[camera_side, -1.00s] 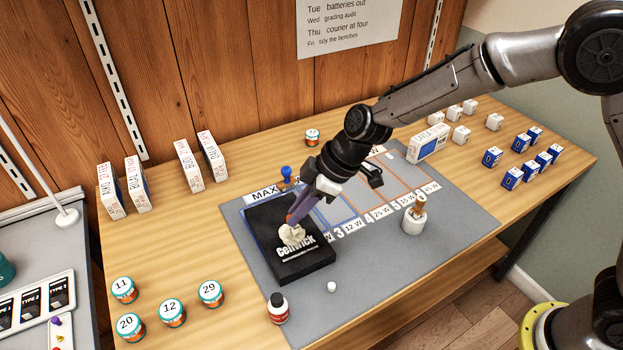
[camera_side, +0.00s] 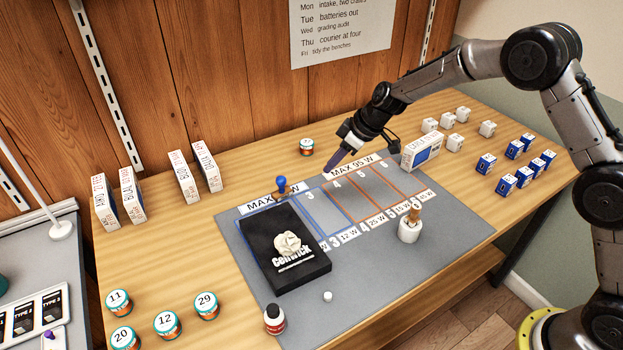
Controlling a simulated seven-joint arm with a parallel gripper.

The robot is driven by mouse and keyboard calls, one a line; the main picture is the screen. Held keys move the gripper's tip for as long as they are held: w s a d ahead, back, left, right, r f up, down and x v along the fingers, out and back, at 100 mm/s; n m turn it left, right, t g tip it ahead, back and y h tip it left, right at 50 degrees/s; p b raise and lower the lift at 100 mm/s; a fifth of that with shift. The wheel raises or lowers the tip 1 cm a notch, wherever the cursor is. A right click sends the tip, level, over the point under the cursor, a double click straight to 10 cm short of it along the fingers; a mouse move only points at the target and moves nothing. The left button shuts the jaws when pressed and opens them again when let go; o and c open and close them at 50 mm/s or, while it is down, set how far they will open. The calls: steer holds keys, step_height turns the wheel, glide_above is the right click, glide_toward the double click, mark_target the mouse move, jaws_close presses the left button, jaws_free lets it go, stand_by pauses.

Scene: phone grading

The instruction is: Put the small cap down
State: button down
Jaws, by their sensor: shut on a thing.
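My gripper (camera_side: 331,171) is shut, its purple fingers pointing down and left above the back of the grey mat (camera_side: 452,222), near the MAX 95 W label. What it grips is very small; only a pale speck shows at the fingertips, and I take it for the small cap. A separate small white piece (camera_side: 327,296) lies on the mat in front of the black box (camera_side: 262,222). A cream crumpled lump (camera_side: 287,245) rests on top of that box.
A blue-handled stamp (camera_side: 281,184) stands behind the black box. A white pot with a wooden-handled tool (camera_side: 408,233) and a dark bottle (camera_side: 273,321) stand on the mat. A white-and-blue carton (camera_side: 421,150) is right of the gripper.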

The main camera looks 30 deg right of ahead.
glide_toward(306, 186)
steer(key=shift+w+a+f, duration=0.25)
steer(key=shift+w+a, duration=0.2)
steer(key=shift+w+a+f, duration=0.3)
steer(key=shift+w+a, duration=0.1)
steer(key=shift+w, duration=0.05)
steer(key=shift+w+a+f, duration=0.1)
steer(key=shift+w+f, duration=0.3)
steer(key=shift+f, duration=1.65)
steer(key=shift+f, duration=0.1)
steer(key=c, duration=0.9)
jaws_free()
steer(key=shift+o, duration=0.2)
steer(key=v, duration=1.2)
